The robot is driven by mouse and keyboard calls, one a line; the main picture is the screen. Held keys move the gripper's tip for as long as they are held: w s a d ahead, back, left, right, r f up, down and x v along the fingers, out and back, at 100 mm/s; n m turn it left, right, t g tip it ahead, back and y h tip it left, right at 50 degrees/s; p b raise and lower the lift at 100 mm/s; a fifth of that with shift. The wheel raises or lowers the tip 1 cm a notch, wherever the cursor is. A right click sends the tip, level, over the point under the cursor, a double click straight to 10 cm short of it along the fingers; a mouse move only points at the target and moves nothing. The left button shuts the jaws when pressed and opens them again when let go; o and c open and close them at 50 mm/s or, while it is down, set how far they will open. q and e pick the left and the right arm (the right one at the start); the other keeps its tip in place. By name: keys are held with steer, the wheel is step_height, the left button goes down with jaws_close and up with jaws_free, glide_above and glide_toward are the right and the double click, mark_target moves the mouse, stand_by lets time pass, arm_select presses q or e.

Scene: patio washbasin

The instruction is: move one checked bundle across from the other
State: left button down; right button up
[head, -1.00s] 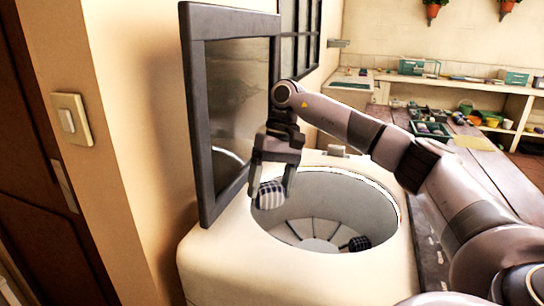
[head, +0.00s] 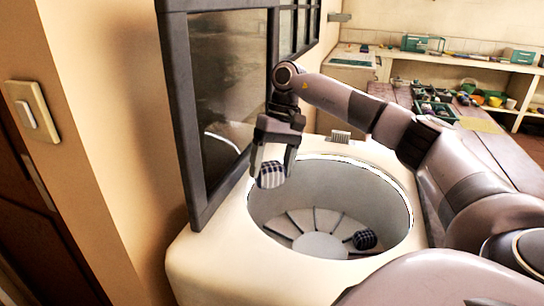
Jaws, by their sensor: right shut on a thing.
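A checked bundle (head: 271,175), white with dark lines, is held between the fingers of my right gripper (head: 271,168). It hangs at the left rim of a round drum, near the open lid. The other checked bundle (head: 365,239), darker, lies on the drum floor at the right side, against the wall. The drum (head: 320,246) has a pale ribbed floor with a round hub and sits in a white washer (head: 225,262). My left gripper is not in view.
The dark-framed glass lid (head: 208,110) stands open at the left of the drum, close to my right gripper. A light switch (head: 32,112) is on the wall at left. Behind are a wooden table (head: 480,145) with a green crate (head: 433,112) and shelves.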

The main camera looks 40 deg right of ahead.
step_height(320, 180, down, 25)
steer(key=b, duration=0.7)
steer(key=shift+r, duration=0.1)
steer(key=shift+f+b, duration=0.8)
steer(key=shift+b, duration=0.4)
steer(key=o, duration=1.2)
steer(key=v, duration=0.7)
steer(key=shift+d+b, duration=0.15)
steer(key=shift+b, duration=0.2)
steer(key=shift+r, duration=0.1)
